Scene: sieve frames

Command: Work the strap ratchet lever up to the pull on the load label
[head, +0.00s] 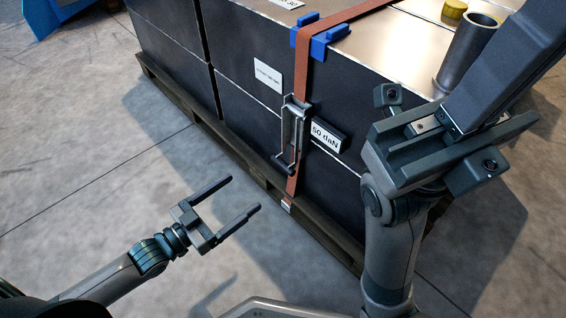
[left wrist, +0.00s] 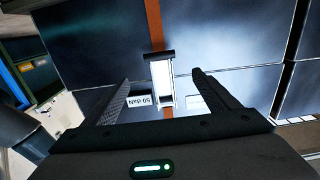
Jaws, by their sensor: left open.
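The strap ratchet (head: 295,112) sits on the orange strap (head: 315,75) on the front of a dark crate. Its lever (head: 285,160) hangs low, with a dark crossbar at its end. The "50 daN" load label (head: 326,137) is beside the ratchet, to its right; its first character is partly covered. In the left wrist view the lever (left wrist: 161,82) appears between my fingers, with the label (left wrist: 139,100) near it.
The dark crates stand on a wooden pallet (head: 240,165). Blue corner protectors (head: 322,36) sit under the strap at the top edge. A white card (head: 268,75) is left of the ratchet. A metal cylinder (head: 467,52) stands on the crate top. Open floor lies at left.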

